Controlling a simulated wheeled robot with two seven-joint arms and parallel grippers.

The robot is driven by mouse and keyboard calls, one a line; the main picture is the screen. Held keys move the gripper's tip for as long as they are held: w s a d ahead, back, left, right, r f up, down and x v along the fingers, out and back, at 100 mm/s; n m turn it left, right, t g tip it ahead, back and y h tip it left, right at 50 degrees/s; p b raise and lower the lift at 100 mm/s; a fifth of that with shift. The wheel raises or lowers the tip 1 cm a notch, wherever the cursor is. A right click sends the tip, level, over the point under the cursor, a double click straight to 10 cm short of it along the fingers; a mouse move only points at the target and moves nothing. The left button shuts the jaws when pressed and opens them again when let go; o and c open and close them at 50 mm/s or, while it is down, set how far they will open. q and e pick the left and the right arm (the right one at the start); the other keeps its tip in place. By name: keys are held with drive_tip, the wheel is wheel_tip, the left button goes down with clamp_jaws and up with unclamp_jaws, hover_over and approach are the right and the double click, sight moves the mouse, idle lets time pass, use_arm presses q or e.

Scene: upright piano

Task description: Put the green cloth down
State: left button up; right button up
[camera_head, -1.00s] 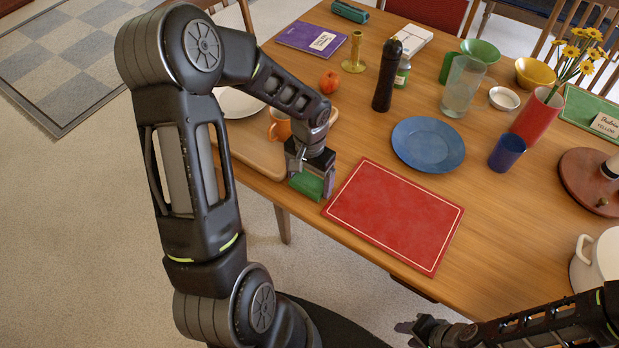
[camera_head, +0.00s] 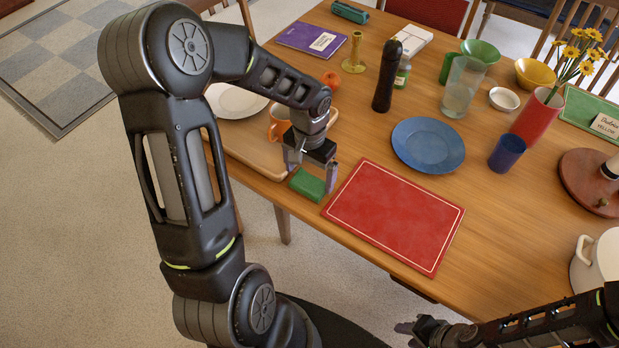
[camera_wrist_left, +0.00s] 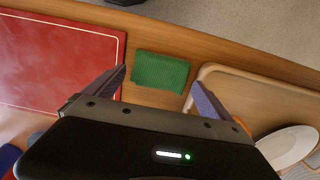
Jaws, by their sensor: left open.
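The green cloth (camera_head: 307,185) is a small folded block lying on the wooden table near its front edge, between the red placemat and the wooden tray. It also shows in the left wrist view (camera_wrist_left: 161,71), flat on the wood and clear of both fingers. My left gripper (camera_head: 310,180) is open above and around the cloth, its fingers apart on either side; in the wrist view its fingertips (camera_wrist_left: 157,82) frame the cloth without touching it. My right gripper (camera_head: 418,328) is at the bottom, off the table's front edge; its jaw state is unclear.
The red placemat (camera_head: 395,215) lies right of the cloth. The tray (camera_head: 250,150) with a white plate (camera_head: 232,101) and an orange mug (camera_head: 279,124) is on the left. A blue plate (camera_head: 428,145), a dark pepper mill (camera_head: 386,78) and a glass pitcher (camera_head: 462,88) stand farther back.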

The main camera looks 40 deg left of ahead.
sight(310, 182)
use_arm(q)
wheel_tip(310, 182, up, 9)
idle(1.1)
